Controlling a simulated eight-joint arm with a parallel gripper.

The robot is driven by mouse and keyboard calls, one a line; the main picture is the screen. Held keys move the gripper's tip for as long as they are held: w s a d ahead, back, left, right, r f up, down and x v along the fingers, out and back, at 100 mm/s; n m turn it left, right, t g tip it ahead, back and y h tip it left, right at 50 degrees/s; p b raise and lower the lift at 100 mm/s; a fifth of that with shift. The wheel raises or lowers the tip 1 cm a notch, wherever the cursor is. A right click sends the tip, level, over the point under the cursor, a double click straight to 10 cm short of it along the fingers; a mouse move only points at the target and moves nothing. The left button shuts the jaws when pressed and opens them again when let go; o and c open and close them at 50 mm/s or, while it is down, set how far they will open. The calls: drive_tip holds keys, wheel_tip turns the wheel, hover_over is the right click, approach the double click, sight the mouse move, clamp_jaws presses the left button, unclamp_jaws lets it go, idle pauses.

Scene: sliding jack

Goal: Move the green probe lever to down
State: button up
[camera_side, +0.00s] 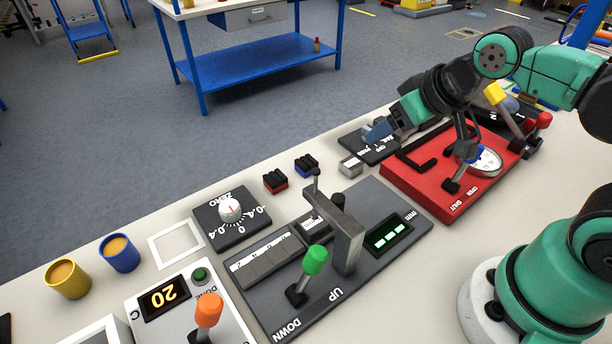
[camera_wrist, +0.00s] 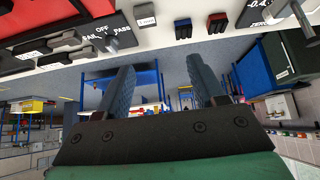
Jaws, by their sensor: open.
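The green probe lever (camera_side: 316,261) stands on the dark grey gauge panel (camera_side: 268,301) in the side view. My gripper (camera_side: 374,131) is well above and to the right of the lever in the picture, over the small black panel near the red one. It is open and empty; its two blue-grey fingers stand apart in the wrist view (camera_wrist: 163,82). The lever does not show in the wrist view.
A grey upright arm (camera_side: 347,240) stands just right of the lever. A red panel (camera_side: 425,190) with levers is right of the gauge panel. A panel with an orange lever (camera_side: 208,310) is at lower left. A black dial panel (camera_side: 231,218) and small blocks (camera_side: 275,182) lie behind.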

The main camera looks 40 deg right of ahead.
drive_tip(key=s+a+n+g+y, duration=0.1)
drive_tip(key=a+n+g, duration=0.2)
drive_tip(key=a+n, duration=0.6)
drive_tip(key=n+g, duration=0.3)
drive_tip(key=n, duration=0.7)
hover_over(318, 252)
drive_tip(key=shift+w+d+f+h, duration=0.1)
drive_tip(key=shift+d+f+h, duration=0.1)
drive_tip(key=shift+f, duration=0.2)
drive_tip(key=shift+w+d+f+h, duration=0.1)
drive_tip(key=shift+f+h, duration=0.1)
drive_tip(key=shift+f, duration=0.15)
drive_tip(key=shift+s+a+f+n+g, duration=0.15)
drive_tip(key=shift+s+a+n+g, duration=0.1)
drive_tip(key=shift+n+g, duration=0.05)
drive_tip(key=shift+w+f, duration=0.1)
drive_tip(key=shift+f, duration=2.6)
clamp_jaws()
